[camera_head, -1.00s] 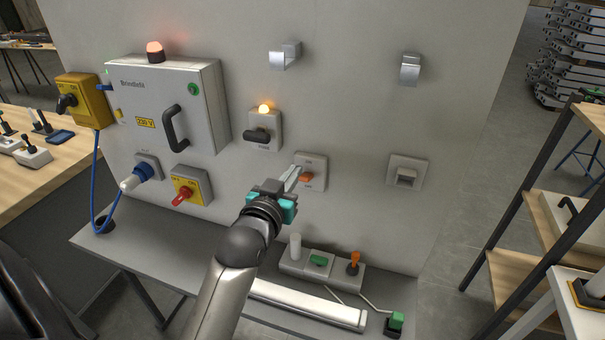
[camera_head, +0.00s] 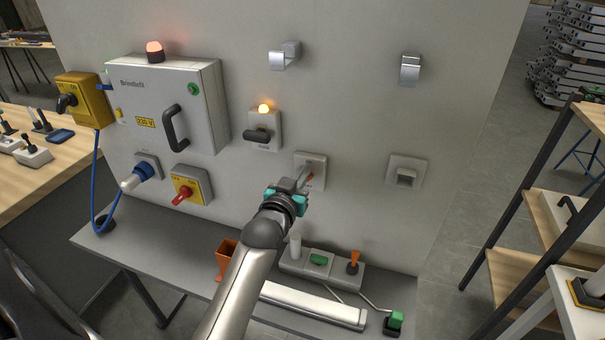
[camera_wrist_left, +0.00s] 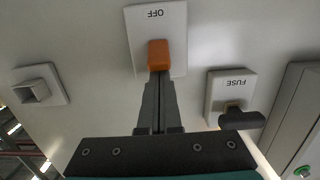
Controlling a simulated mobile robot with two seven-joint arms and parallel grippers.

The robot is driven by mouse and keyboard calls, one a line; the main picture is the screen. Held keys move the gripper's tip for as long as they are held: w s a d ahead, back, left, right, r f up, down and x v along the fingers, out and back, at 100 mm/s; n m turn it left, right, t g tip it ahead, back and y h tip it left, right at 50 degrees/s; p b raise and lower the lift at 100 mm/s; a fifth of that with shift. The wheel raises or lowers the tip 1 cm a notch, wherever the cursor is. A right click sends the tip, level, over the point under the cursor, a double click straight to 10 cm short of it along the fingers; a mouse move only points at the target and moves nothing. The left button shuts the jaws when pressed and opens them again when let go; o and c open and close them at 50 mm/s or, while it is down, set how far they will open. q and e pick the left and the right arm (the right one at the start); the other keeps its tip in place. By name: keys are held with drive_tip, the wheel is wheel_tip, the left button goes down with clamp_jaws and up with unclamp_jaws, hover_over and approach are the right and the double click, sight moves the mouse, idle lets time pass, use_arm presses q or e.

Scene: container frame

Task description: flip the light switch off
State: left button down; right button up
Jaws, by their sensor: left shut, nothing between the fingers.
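The light switch (camera_head: 318,161) is a pale wall plate with an orange toggle, right of the fuse switch. In the left wrist view its plate (camera_wrist_left: 172,22) carries the word OFF, upside down, above the orange toggle (camera_wrist_left: 158,54). My left gripper (camera_head: 304,180) is shut and empty, its fingers pointing at the switch. In the left wrist view the shut fingertips (camera_wrist_left: 159,76) meet the lower end of the toggle; whether they touch or only overlap it, I cannot tell. The gripper hides part of the switch in the head view. My right gripper is not in view.
The fuse switch (camera_head: 270,120) with a black handle and lit amber lamp is up and left. An empty-looking grey socket plate (camera_head: 420,165) is to the right. Below are a control box (camera_head: 292,266) with levers and an orange holder (camera_head: 224,262) on the shelf.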

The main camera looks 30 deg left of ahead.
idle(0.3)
use_arm(q)
drive_tip(key=shift+s+f+t+b, duration=0.2)
drive_tip(key=shift+t+b, duration=0.1)
drive_tip(key=shift+b, duration=0.4)
